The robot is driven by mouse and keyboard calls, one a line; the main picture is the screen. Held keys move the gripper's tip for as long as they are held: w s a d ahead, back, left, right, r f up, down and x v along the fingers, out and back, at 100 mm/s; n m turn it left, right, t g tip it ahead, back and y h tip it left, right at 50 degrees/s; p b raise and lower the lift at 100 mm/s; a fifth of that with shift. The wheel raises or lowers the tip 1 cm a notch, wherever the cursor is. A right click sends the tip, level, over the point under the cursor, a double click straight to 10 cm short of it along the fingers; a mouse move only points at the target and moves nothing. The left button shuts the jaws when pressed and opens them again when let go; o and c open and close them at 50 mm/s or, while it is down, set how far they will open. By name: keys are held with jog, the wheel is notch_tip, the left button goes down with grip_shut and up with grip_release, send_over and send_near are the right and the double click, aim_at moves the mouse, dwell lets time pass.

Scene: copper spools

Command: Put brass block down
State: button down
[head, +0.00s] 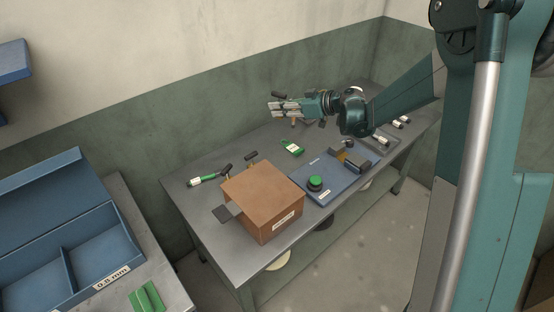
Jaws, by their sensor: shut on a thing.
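My gripper (272,107) is raised above the back of the grey workbench and points left. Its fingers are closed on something. A dark cylindrical part shows just above the fingers and a small tan-brown part (293,122) just below them. These look like parts of the held thing, probably the brass block, but the grip itself is too small to make out. A small brass-yellow patch (341,156) also shows on the blue board (318,186); I cannot tell what it is.
A brown box (262,200) stands on the grey workbench (185,213), with dark-handled pieces (225,169) (250,157) behind it. Green-labelled items (292,147) (203,180) lie nearby. A blue divided bin (75,250) is at left.

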jog(key=shift+w+a+r+n+y, duration=0.1)
jog(key=shift+a+r+n+y, duration=0.1)
jog(key=shift+r, duration=0.25)
jog(key=shift+w+a+r+n+y, duration=0.1)
jog(key=shift+a+r, duration=0.1)
jog(key=shift+r, duration=0.25)
notch_tip(320, 180, down, 15)
jog(key=shift+r, duration=0.15)
jog(key=shift+s, duration=0.1)
jog(key=shift+f+b, duration=0.7)
jog(key=shift+f, duration=2.4)
jog(key=shift+f, duration=0.15)
jog(key=shift+f+b, duration=0.4)
jog(key=shift+f, duration=1.3)
jog(key=shift+f, duration=0.15)
jog(key=c, duration=2.3)
grip_release()
